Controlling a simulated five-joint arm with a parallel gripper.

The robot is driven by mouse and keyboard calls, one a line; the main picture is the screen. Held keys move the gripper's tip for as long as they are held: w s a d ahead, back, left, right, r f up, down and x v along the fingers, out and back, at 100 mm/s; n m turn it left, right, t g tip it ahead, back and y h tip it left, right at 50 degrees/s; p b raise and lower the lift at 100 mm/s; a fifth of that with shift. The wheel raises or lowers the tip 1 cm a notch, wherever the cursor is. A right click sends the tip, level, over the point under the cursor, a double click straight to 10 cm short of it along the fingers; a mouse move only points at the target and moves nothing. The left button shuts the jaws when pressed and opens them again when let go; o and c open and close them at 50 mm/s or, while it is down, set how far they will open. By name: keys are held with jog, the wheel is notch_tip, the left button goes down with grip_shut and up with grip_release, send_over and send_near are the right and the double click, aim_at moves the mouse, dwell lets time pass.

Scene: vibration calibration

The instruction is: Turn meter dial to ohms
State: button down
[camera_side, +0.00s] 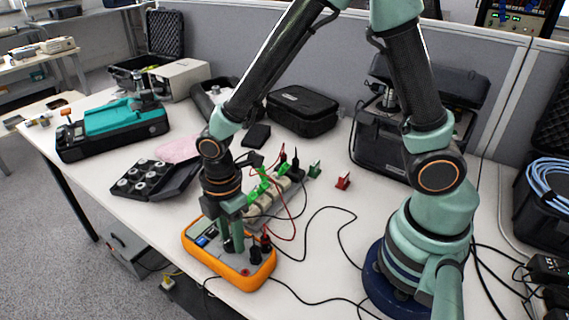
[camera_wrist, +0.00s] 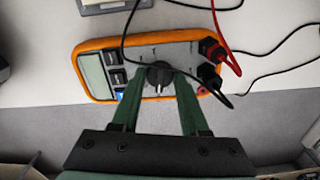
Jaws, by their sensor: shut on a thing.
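The orange multimeter (camera_side: 231,268) lies flat near the front edge of the white table. In the wrist view the multimeter (camera_wrist: 93,44) shows its grey screen (camera_wrist: 93,75) at left, several buttons, and a round dark dial (camera_wrist: 158,76) in the middle. My gripper (camera_side: 233,247) points down onto the meter's face. In the wrist view the green fingers of my gripper (camera_wrist: 159,82) sit on either side of the dial, shut on it. The dial's markings are too small to read, so its setting cannot be told.
A black plug (camera_wrist: 209,74) and a red-leaded plug (camera_wrist: 212,48) stand in the meter's right end, with loose leads across the table. A board with green clips (camera_side: 265,190) stands just behind the meter. A foam tray (camera_side: 148,180) lies to the left.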

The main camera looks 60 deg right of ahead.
aim_at(231, 239)
jog(key=shift+m, duration=0.3)
jog(key=m, duration=0.3)
jog(key=shift+m, duration=2.1)
jog(key=shift+c, duration=2.1)
grip_release()
notch_tip(231, 239, up, 12)
